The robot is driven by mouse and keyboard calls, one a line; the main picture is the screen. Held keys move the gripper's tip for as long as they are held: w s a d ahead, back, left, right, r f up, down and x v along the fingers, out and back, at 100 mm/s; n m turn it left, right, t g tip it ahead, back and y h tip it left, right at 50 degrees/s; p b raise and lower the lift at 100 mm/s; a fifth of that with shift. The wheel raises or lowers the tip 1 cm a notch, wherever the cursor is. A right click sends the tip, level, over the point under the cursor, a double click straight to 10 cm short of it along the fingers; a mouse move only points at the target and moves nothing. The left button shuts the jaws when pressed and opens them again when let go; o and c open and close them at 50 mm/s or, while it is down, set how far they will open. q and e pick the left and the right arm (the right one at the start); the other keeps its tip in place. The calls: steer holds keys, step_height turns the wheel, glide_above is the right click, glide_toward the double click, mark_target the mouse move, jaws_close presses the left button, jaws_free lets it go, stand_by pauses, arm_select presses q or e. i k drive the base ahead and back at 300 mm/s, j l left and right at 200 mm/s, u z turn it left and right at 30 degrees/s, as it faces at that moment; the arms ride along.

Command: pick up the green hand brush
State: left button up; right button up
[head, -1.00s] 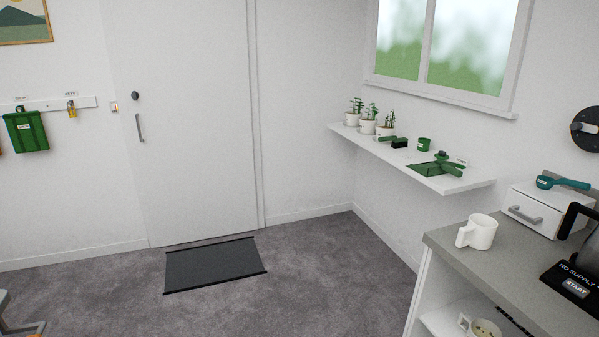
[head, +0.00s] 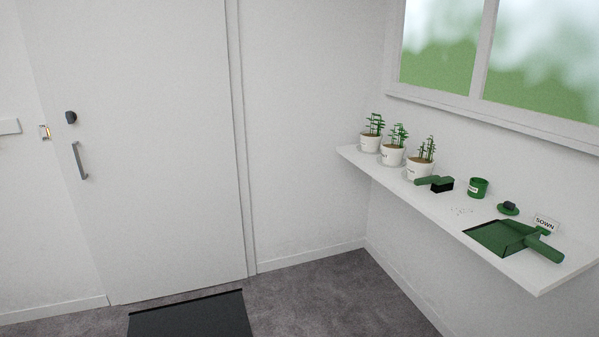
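The green hand brush (head: 433,182) lies on the white wall shelf (head: 510,268) under the window. It has a green handle pointing left and a dark bristle block at its right end. It lies just in front of the rightmost potted plant (head: 420,160) and left of a green cup (head: 478,188). Neither of my grippers shows in the head view.
Two more potted plants (head: 392,147) (head: 371,136) stand at the shelf's far end. A green dustpan (head: 497,238), a small green round item with a dark top (head: 508,208) and a "SOWN" card (head: 545,223) are at its near end. A dark mat (head: 192,316) lies before the door (head: 140,150). Floor below the shelf is clear.

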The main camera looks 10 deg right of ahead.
mark_target(439, 185)
steer(key=i+j+z, duration=0.1)
steer(key=i, duration=1.25)
steer(key=i+l+z, duration=0.1)
steer(key=i+l, duration=0.3)
steer(key=i+l+z, duration=0.1)
steer(key=i+l, duration=0.3)
steer(key=i, duration=0.15)
steer(key=i+l, duration=0.15)
steer(key=l, duration=0.25)
steer(key=i+l, duration=0.15)
steer(key=l, duration=0.25)
